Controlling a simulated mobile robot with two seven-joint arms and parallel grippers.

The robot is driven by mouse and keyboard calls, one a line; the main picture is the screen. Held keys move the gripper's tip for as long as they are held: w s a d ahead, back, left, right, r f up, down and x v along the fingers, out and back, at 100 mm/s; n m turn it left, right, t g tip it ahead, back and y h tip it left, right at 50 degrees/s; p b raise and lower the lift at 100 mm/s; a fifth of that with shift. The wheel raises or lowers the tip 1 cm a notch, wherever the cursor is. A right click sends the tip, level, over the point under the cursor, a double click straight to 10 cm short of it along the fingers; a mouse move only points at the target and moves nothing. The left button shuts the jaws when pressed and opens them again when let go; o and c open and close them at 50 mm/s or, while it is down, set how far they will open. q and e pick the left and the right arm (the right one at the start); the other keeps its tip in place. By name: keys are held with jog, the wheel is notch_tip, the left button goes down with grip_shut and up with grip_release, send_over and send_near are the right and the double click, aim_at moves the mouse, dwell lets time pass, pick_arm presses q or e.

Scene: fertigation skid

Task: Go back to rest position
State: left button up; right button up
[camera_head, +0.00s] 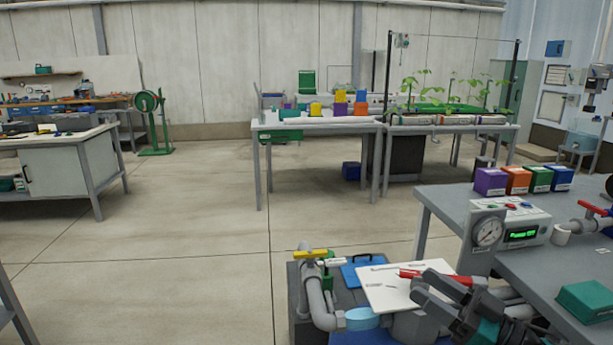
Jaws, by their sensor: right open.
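My right gripper (421,283) is at the bottom right of the head view, dark grey, with its two fingers apart and pointing left. It appears in front of the lower right part of a white sheet (385,292) on the skid. A red handle-like part (432,275) shows just beyond the fingers; I cannot tell whether they touch it. Nothing is visibly held between the fingers. My left gripper is not in the view.
Grey pipework with a yellow-handled valve (310,254) stands left of the sheet. The grey bench (446,206) at right carries a gauge box (522,222), several coloured boxes and a green box (588,301). The floor (190,240) at left is clear.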

pick_arm(q)
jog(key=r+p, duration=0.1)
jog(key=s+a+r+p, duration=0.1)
jog(key=p, duration=0.1)
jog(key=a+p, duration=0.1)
jog(key=p, duration=0.1)
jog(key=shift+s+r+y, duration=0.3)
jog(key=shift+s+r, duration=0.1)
pick_arm(e)
jog(key=s+a+f+m+g+h, duration=0.2)
jog(key=s+f+m+h, duration=0.6)
jog(key=s+f+h, duration=0.6)
jog(key=s+a+f, duration=0.1)
jog(key=s+f, duration=0.5)
jog(key=shift+a, duration=0.3)
